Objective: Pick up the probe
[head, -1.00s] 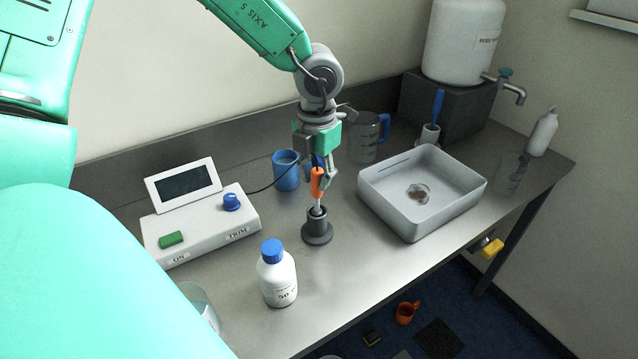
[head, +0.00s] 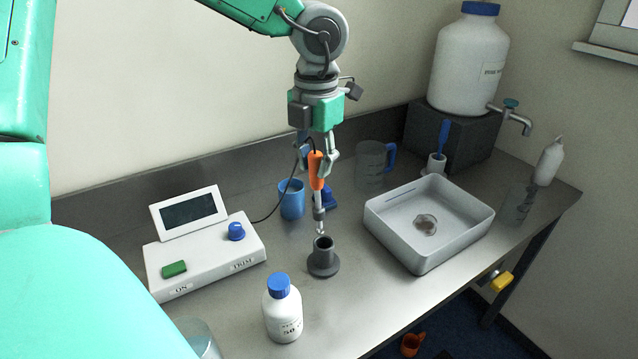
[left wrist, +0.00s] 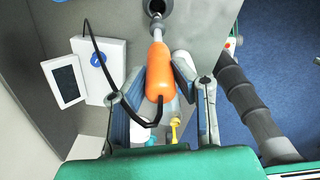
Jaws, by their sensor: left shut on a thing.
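The probe (head: 317,172) has an orange handle, a grey metal shaft and a black cable. My left gripper (head: 318,168) is shut on its orange handle and holds it upright, tip down. The probe's tip is above and apart from the dark grey round holder (head: 323,258), whose top opening shows empty. In the left wrist view the orange handle of the probe (left wrist: 158,75) lies between the two fingers of the left gripper (left wrist: 160,85), and the holder (left wrist: 155,8) shows at the top edge. My right gripper is not in view.
The white meter box (head: 205,258) with a screen stands left. A blue-capped bottle (head: 283,312) stands in front of the holder. A blue cup (head: 291,200) and a clear jug (head: 371,163) stand behind. A grey tray (head: 404,240) is on the right, with a large white tank (head: 468,65) behind it.

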